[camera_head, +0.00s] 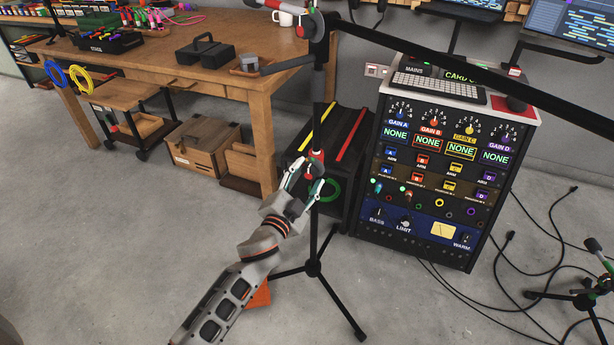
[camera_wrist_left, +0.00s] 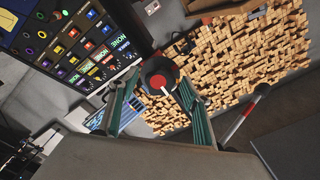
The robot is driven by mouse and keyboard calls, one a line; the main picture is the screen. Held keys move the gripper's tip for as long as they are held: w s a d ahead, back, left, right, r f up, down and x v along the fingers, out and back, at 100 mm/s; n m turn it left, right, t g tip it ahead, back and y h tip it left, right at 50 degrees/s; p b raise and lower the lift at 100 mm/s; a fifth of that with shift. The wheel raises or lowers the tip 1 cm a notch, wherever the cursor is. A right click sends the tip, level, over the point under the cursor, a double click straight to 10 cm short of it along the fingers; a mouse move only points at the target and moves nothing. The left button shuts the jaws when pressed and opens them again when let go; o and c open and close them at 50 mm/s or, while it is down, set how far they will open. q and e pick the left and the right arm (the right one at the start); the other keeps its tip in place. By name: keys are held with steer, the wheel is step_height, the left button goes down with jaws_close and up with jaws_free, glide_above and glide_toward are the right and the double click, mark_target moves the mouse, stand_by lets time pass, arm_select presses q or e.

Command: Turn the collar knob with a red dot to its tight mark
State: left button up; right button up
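The collar knob (camera_head: 316,157) with red on it is on the upright of a black microphone stand (camera_head: 313,268). In the left wrist view it is a dark round knob (camera_wrist_left: 160,77) with a red patch and a white line. My left gripper (camera_head: 303,182) reaches up to it from below. Its two green-edged fingers lie on either side of the knob, spread apart in the left wrist view (camera_wrist_left: 160,88). I cannot tell whether the fingertips touch the knob. The tight mark cannot be made out. My right gripper is not in view.
The stand's long black boom (camera_head: 430,65) crosses the upper right. A black amplifier rack (camera_head: 372,215) with a keyboard on top stands to the right, and a wooden workbench (camera_head: 140,72) to the left. Cables (camera_head: 500,290) lie on the floor beside another stand.

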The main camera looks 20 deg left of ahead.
arm_select(q)
steer(key=shift+s, duration=0.1)
steer(key=s, duration=1.1)
steer(key=shift+s+a, duration=0.2)
steer(key=shift+s, duration=0.2)
